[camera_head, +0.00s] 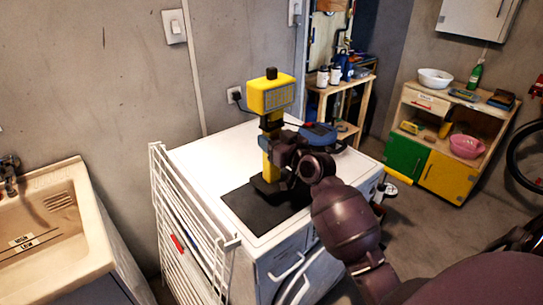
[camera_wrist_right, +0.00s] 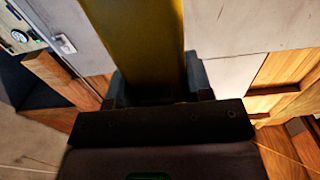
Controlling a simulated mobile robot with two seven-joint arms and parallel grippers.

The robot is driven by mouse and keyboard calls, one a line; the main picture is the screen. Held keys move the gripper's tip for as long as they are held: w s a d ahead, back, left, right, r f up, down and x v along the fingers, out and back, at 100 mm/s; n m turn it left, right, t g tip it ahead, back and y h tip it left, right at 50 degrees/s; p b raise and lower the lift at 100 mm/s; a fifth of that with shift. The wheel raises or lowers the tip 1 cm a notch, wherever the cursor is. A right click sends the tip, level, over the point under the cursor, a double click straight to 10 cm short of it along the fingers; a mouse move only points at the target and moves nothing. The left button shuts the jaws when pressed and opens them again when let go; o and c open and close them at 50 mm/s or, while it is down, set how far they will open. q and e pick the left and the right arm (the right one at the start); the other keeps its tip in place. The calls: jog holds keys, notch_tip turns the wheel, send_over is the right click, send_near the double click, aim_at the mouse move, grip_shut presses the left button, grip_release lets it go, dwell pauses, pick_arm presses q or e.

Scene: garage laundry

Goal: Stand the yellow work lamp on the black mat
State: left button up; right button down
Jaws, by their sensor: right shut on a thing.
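The yellow work lamp (camera_head: 270,94) is upright above the white machine top, with its panel head at the top and a yellow post below. My right gripper (camera_head: 272,146) is shut on the lamp's post. In the right wrist view the yellow post (camera_wrist_right: 138,45) runs between the two fingers (camera_wrist_right: 158,88). The black mat (camera_head: 258,213) lies on the white top. The lamp's dark base (camera_head: 266,186) shows over the mat's back part; I cannot tell whether it touches. My left gripper is out of view.
The white machine (camera_head: 205,158) carries a blue object (camera_head: 320,134) behind my right arm. A white drying rack (camera_head: 188,225) stands along its left side, beside a sink (camera_head: 50,225). The mat's front part is bare. A shelf unit (camera_head: 440,150) stands at the right.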

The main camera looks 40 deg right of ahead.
notch_tip(320, 180, down, 5)
jog(key=shift+r+b, duration=0.1)
jog(key=shift+b, duration=0.4)
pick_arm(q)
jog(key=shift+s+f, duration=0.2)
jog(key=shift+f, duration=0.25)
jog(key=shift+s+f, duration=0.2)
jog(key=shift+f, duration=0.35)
pick_arm(e)
jog(key=shift+f, duration=0.25)
jog(key=c, duration=0.5)
grip_release()
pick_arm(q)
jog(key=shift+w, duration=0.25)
